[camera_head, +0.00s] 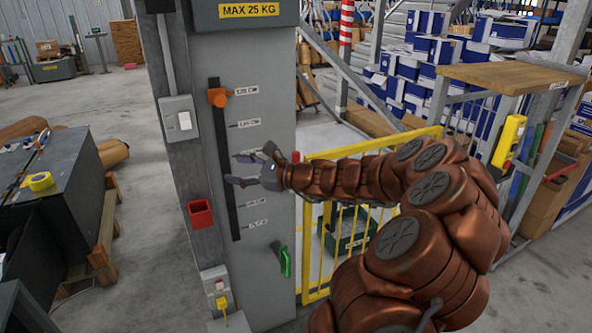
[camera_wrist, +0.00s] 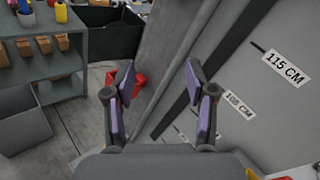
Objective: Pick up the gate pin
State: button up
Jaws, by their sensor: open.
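My gripper (camera_head: 233,169) is open and empty, in front of the grey column, beside its dark vertical slot. In the wrist view its two purple-padded fingers (camera_wrist: 159,76) stand apart with nothing between them. A green handle-like part (camera_head: 285,262) sits low on the column's right side, near the yellow gate (camera_head: 309,222). It may be the gate pin, but I cannot tell for sure. My gripper is above it and to its left. A red open holder (camera_head: 200,214) is on the column's left side; it also shows partly behind the left finger in the wrist view (camera_wrist: 138,84).
An orange knob (camera_head: 218,97) sits high on the slot, beside height labels. A switch box (camera_head: 179,119) and a lower socket box (camera_head: 217,285) are on the post. A dark bench with yellow tape (camera_head: 41,181) stands left. A wooden-topped stand (camera_head: 510,77) is at right.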

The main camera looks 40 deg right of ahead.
jog(key=s+d+f+m+t+h, duration=0.25)
jog(key=d+m+h, duration=0.3)
jog(key=d, duration=0.85)
jog(key=m+h, duration=0.3)
jog(key=m, duration=0.2)
send_near(299, 157)
jog(key=w, duration=0.4)
jog(key=shift+w+d+p, duration=0.2)
jog(key=shift+w+p, duration=0.6)
jog(key=shift+w, duration=1)
jog(key=shift+w+d+p, duration=0.15)
jog(key=shift+w+p, duration=0.6)
jog(key=shift+w, duration=1.1)
jog(key=shift+c, duration=0.4)
grip_shut()
